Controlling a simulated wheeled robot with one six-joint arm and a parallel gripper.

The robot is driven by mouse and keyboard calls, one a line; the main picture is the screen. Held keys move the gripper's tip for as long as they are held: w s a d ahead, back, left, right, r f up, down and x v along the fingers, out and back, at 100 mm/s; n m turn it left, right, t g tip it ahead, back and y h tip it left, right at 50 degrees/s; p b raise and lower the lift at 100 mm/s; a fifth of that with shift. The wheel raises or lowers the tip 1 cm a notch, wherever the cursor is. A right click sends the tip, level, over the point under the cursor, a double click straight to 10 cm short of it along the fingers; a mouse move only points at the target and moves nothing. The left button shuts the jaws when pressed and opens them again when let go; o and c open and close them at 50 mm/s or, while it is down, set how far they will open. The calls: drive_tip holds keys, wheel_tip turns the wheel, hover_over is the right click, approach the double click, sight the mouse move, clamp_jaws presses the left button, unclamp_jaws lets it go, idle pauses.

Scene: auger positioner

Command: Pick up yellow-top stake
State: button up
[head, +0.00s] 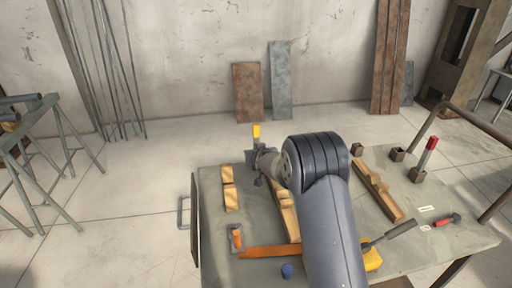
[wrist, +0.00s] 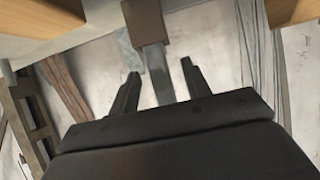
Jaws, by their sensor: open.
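The yellow-top stake (head: 256,130) stands upright at the far edge of the workbench. In the head view its yellow top shows above my gripper (head: 252,156), which hides its lower part. In the wrist view, a picture turned upside down, a grey shaft (wrist: 155,62) runs from a brown block (wrist: 145,20) down between the two fingers of my gripper (wrist: 160,76). The fingers are apart, one on each side of the shaft, with gaps. The yellow top is hidden in the wrist view.
A red-top stake (head: 431,146) stands in a brown block at the right of the workbench (head: 345,235). Wood pieces (head: 230,198), an orange bracket (head: 268,251) and a long wood rail (head: 377,190) lie on the bench. Clear floor lies beyond its far edge.

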drive_tip(key=shift+x, duration=1.25)
drive_tip(key=shift+c, duration=0.5)
drive_tip(key=shift+r, duration=0.1)
clamp_jaws()
